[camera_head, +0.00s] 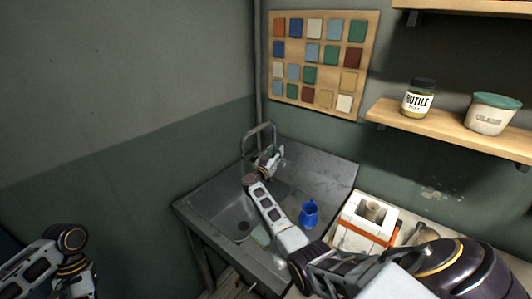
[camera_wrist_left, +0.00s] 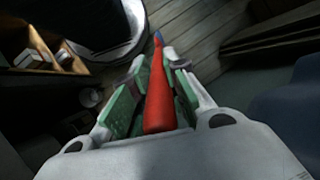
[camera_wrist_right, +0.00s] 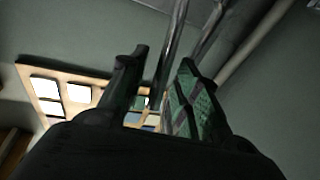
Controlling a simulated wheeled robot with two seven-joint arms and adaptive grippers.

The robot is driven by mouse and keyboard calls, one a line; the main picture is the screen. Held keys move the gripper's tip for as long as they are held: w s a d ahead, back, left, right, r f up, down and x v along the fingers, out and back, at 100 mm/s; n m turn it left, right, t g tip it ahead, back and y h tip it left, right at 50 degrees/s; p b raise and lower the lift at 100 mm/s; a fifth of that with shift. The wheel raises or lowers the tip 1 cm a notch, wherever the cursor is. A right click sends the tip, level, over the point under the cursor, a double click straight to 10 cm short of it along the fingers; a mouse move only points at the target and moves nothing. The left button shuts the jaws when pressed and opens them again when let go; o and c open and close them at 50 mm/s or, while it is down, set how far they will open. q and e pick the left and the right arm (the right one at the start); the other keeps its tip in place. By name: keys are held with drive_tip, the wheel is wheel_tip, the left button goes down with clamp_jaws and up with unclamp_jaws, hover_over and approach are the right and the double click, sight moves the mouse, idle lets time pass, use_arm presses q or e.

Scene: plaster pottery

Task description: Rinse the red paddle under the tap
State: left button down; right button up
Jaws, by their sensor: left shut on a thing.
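The red paddle (camera_wrist_left: 161,95) is in the left wrist view, held between the green pads of my left gripper (camera_wrist_left: 154,60), with a blue tip at its far end. My left gripper is outside the head view; only part of my left arm shows at the bottom left. The metal tap (camera_head: 257,128) arches over the back of the grey sink (camera_head: 212,205). My right gripper (camera_head: 268,160) is beside the tap, over the sink. In the right wrist view, its fingers (camera_wrist_right: 163,56) stand apart, with tap piping (camera_wrist_right: 172,45) seen beyond the gap. I see no water running.
A blue jug (camera_head: 309,214) stands on the sink's right ledge. A pale green item (camera_head: 261,236) lies by the basin. Right of the sink is a white mould with an orange strap (camera_head: 365,236). Shelves with jars (camera_head: 418,98) and a tile board (camera_head: 318,60) are on the wall.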

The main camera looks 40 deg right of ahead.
drive_tip(key=shift+a, duration=0.1)
idle(0.3)
drive_tip(key=v, duration=1.1)
drive_tip(key=shift+s+a, duration=0.2)
drive_tip(key=shift+a, duration=0.15)
drive_tip(key=shift+f, duration=0.15)
idle(0.4)
